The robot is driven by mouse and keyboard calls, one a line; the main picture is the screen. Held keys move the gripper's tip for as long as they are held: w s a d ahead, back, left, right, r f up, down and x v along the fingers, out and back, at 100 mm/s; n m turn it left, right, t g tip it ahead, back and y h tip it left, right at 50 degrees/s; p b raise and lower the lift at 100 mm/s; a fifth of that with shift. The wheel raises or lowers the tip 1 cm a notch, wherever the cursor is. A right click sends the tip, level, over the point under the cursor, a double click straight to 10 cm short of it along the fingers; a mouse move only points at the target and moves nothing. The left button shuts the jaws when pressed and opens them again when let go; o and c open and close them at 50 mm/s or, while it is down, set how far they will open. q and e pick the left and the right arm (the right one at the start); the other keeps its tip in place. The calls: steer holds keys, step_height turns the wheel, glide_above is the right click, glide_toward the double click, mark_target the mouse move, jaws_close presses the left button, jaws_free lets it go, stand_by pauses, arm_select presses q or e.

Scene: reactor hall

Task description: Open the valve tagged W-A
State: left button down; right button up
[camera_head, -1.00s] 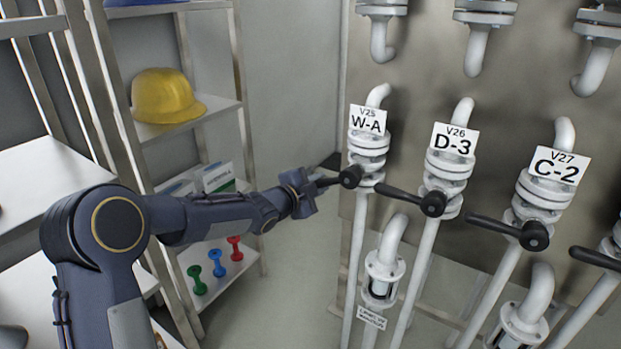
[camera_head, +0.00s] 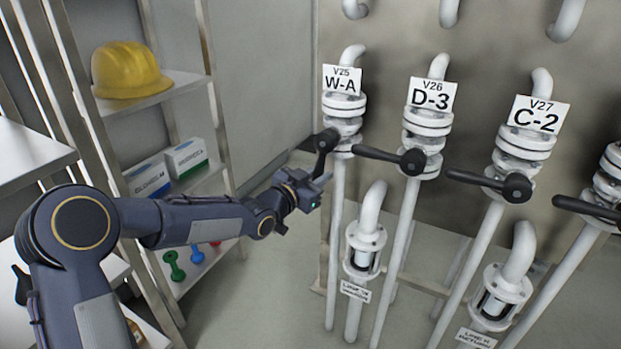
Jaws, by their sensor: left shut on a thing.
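The tag W-A (camera_head: 342,80) hangs on the leftmost valve (camera_head: 342,112), a white flanged valve on a vertical pipe. Its black lever handle (camera_head: 322,158) runs from the hub down and slightly left, roughly along the pipe. My left gripper (camera_head: 318,181) is shut on the lower end of this lever, with the arm reaching in from the left. The fingers partly hide the lever's tip. My right gripper is not in view.
Valves D-3 (camera_head: 427,122) and C-2 (camera_head: 524,148) stand to the right, their black levers pointing left. D-3's lever ends close to the W-A pipe. A shelf with a yellow helmet (camera_head: 130,70), boxes (camera_head: 187,157) and dumbbells (camera_head: 174,266) stands at left.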

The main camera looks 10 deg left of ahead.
arm_select(q)
steer(key=shift+s+d+f+n+h+b, duration=0.15)
steer(key=shift+s+d+n+b, duration=0.15)
steer(key=shift+d+n, duration=0.2)
steer(key=shift+s+d+f+n+h+b, duration=0.15)
steer(key=shift+d+n+b, duration=0.2)
steer(key=shift+d+n, duration=0.1)
steer(key=c, duration=1.3)
jaws_free()
steer(key=shift+r, duration=0.1)
steer(key=shift+a+r, duration=0.1)
steer(key=p+v, duration=0.1)
steer(key=v, duration=0.6)
steer(key=shift+s, duration=0.35)
